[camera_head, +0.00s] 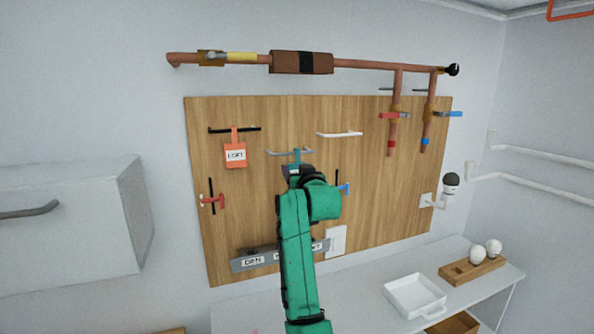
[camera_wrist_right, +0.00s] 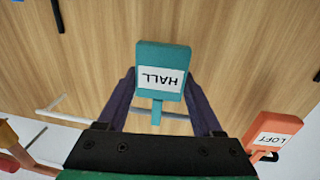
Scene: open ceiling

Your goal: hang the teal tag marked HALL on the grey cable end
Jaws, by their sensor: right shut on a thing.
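The teal tag marked HALL (camera_wrist_right: 163,52) sits between the fingertips of my right gripper (camera_wrist_right: 160,84), which is shut on it. In the head view the teal tag's narrow top (camera_head: 296,154) shows just above my right gripper (camera_head: 298,170); the rest is hidden by my arm. The grey cable end (camera_head: 277,153) is a short bar on the wooden board, right at the tag's top. In the wrist view the tag's narrow stem crosses a grey bar (camera_wrist_right: 178,117); I cannot tell whether it is hooked over it or only in front. My left gripper is out of view.
An orange LOFT tag (camera_head: 235,155) hangs left on a black cable end (camera_head: 219,130). A white cable end (camera_head: 340,134) is close on the right. A grey strip with labels (camera_head: 241,266) is below. Copper pipes (camera_head: 358,64) run above; a shelf (camera_head: 362,299) stands below right.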

